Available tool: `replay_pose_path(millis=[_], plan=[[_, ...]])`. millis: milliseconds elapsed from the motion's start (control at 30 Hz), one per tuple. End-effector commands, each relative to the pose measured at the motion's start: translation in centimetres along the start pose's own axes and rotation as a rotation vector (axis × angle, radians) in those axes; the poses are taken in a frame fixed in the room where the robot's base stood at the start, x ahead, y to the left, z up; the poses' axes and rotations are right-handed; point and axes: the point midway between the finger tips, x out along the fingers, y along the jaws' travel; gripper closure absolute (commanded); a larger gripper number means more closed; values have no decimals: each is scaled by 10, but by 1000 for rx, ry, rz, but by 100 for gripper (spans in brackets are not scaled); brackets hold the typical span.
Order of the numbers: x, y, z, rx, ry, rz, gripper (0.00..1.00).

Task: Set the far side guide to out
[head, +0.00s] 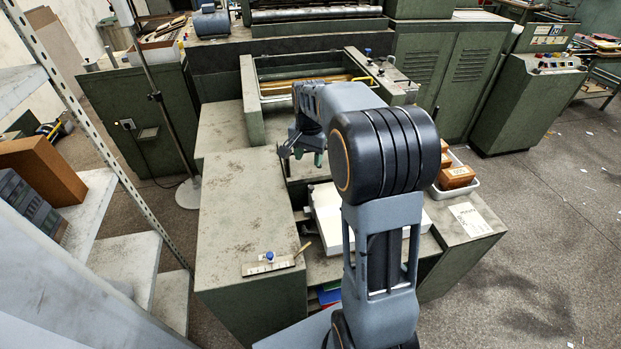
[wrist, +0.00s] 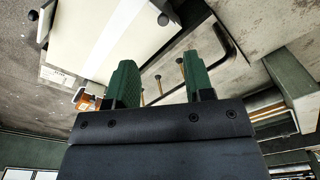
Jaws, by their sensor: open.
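My gripper (head: 301,154) hangs over the green feeder in the head view, its green fingers apart with nothing between them. In the wrist view the open fingers (wrist: 160,85) point toward a pale board and thin brass-coloured pins (wrist: 158,84). A blue knob (head: 367,52) stands at the far right of the feeder bed, beyond my arm. Another blue knob (head: 269,256) sits on a marked pale plate (head: 262,267) on the near left tabletop. I cannot tell which part is the far side guide, nor its setting. My arm hides part of the feeder bed.
A white stack (head: 328,222) lies below my gripper, partly behind my arm. A white tray (head: 464,183) with brown blocks stands to the right. A black bent bar (wrist: 232,38) is near the right finger in the wrist view.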

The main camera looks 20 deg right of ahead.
Motion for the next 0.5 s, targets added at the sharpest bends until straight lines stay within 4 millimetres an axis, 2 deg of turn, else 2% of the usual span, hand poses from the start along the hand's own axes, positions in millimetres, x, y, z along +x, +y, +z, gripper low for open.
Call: replay_pose_path(millis=[100,200,367,500], plan=[[6,-4,-20,80,-22,19,52],[13,-6,-27,116,-32,28,52],[31,-7,-30,133,-37,33,52],[57,-6,-28,131,-38,34,52]])
